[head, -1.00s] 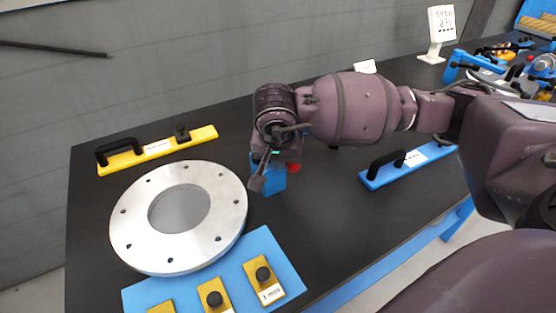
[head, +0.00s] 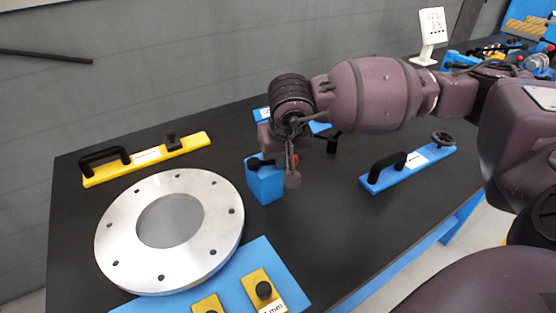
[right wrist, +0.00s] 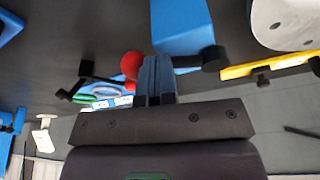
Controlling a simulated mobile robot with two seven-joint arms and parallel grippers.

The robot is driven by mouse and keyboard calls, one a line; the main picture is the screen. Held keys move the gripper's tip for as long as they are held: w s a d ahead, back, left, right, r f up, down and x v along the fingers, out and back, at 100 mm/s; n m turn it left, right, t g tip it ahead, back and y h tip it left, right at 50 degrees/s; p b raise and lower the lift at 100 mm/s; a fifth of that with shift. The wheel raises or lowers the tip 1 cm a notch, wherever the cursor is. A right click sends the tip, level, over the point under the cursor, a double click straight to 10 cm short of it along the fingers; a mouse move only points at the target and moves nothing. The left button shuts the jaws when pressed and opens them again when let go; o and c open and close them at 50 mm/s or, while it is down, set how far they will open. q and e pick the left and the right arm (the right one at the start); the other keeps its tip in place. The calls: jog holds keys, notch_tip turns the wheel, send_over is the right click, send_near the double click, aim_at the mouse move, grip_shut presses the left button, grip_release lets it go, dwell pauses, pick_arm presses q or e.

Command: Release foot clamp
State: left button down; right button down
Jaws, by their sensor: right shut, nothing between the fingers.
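A blue block (head: 265,184) with a black knob (head: 256,163) on it stands on the dark table, right of the flange; it looks like the foot clamp, though I cannot be sure. A red ball (right wrist: 131,64) shows close beside my fingers in the right wrist view, near the blue block (right wrist: 182,25) and its black knob (right wrist: 214,58). My right gripper (head: 292,182) is shut and empty, pointing down just right of the block. In the right wrist view its fingers (right wrist: 155,75) are together; contact with the ball cannot be told. My left gripper is not in view.
A blue handled bar (head: 421,164) lies at the right. Open table separates it from the block.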

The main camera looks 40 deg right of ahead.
jog(key=shift+w+d+f, duration=0.1)
jog(key=shift+w+d, duration=0.2)
jog(key=shift+w, duration=0.05)
jog(key=shift+w+d+b, duration=0.1)
jog(key=shift+w+b, duration=0.05)
jog(key=shift+b, duration=0.15)
dwell(0.8)
dwell(0.7)
